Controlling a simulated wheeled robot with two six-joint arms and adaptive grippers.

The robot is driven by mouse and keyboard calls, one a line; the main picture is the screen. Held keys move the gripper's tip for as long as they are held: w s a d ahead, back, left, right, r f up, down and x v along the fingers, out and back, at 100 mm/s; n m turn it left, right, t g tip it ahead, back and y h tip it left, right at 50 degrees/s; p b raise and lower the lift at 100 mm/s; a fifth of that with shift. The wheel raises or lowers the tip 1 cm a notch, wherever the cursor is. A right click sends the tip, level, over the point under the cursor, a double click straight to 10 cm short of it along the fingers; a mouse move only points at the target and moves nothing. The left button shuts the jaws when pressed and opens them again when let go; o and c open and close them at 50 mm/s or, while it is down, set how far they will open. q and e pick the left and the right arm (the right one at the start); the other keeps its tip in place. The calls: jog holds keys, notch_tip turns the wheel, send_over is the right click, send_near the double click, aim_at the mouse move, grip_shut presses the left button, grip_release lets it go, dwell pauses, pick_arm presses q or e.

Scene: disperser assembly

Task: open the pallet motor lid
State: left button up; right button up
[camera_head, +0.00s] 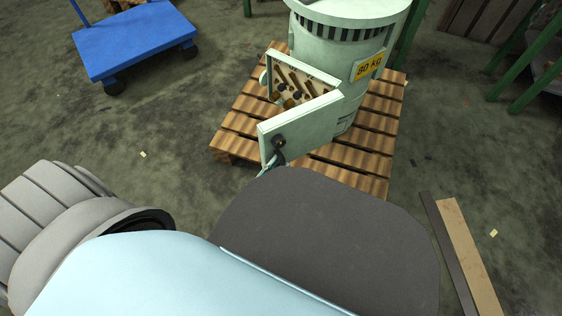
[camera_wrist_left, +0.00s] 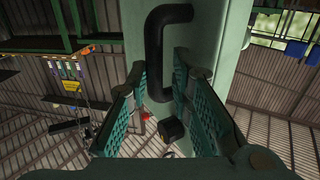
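The pale green motor (camera_head: 340,60) stands upright on a wooden pallet. Its box lid (camera_head: 302,127) is swung out from the box, and the terminals (camera_head: 297,85) inside show. A black handle (camera_head: 278,145) is on the lid's outer face. In the left wrist view the handle (camera_wrist_left: 158,60) runs down between the teal-padded fingers of my left gripper (camera_wrist_left: 160,85). The fingertips lie close against both sides of the handle, so the gripper looks shut on it. In the head view my own arm hides most of that gripper. My right gripper is not in view.
The wooden pallet (camera_head: 377,140) lies under the motor. A blue cart (camera_head: 135,38) stands at the upper left. Green-legged racks (camera_head: 535,80) are at the right. Planks (camera_head: 466,255) lie on the floor at the lower right. The floor left of the pallet is mostly clear.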

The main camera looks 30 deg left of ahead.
pick_arm(q)
jog(key=s, duration=1)
jog(key=shift+a, duration=0.45)
